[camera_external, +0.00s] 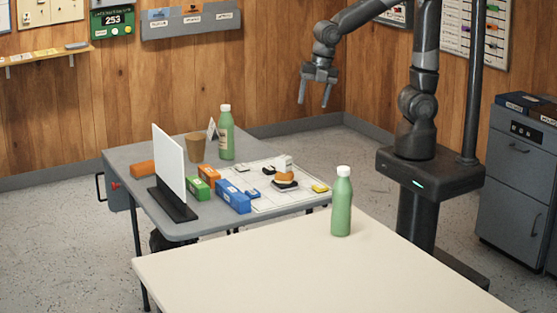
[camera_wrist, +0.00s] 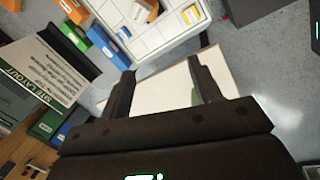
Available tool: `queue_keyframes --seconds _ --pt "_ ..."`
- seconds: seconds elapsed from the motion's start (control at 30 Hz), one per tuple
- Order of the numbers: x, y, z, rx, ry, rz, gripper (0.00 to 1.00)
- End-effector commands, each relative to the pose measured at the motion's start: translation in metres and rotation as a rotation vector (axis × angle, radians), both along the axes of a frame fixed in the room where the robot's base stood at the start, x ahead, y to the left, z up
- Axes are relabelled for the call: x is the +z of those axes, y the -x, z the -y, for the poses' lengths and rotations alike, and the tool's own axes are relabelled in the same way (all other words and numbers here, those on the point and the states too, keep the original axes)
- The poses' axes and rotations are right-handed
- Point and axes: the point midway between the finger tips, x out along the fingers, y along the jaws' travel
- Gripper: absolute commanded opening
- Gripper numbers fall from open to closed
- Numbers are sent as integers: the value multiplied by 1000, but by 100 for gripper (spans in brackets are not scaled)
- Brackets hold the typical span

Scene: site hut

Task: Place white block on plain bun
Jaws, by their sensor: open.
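My gripper (camera_external: 313,100) is open and empty, raised in the air above and beyond the far right part of the grey table. Its two spread fingers also show in the wrist view (camera_wrist: 160,80). A small white block (camera_external: 285,162) is on the white sheet, just behind an orange-brown bun (camera_external: 285,177). The bun appears to sit on a dark piece. I cannot tell whether the block touches the bun. In the wrist view, an orange bun-like thing (camera_wrist: 150,8) is cut off by the top edge.
The white sheet (camera_external: 260,203) also holds a yellow piece (camera_external: 320,188) and small blue pieces. Blue, green and orange blocks, a white upright board (camera_external: 168,160), a brown cup (camera_external: 195,147) and a green bottle (camera_external: 226,135) share the table. Another bottle (camera_external: 341,205) stands on the cream table (camera_external: 290,265).

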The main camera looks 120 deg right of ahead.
Motion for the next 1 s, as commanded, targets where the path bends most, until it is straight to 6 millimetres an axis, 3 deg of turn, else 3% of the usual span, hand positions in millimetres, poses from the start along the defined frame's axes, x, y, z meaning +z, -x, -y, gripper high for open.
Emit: queue_keyframes --seconds 0.2,0.5,0.7,1.0 --pt "38 49 -35 -409 -96 164 58" --pt "61 114 -65 -924 -351 318 58" --pt "63 134 -72 -1097 -462 342 58" --pt "63 137 -73 -1129 -481 342 58"
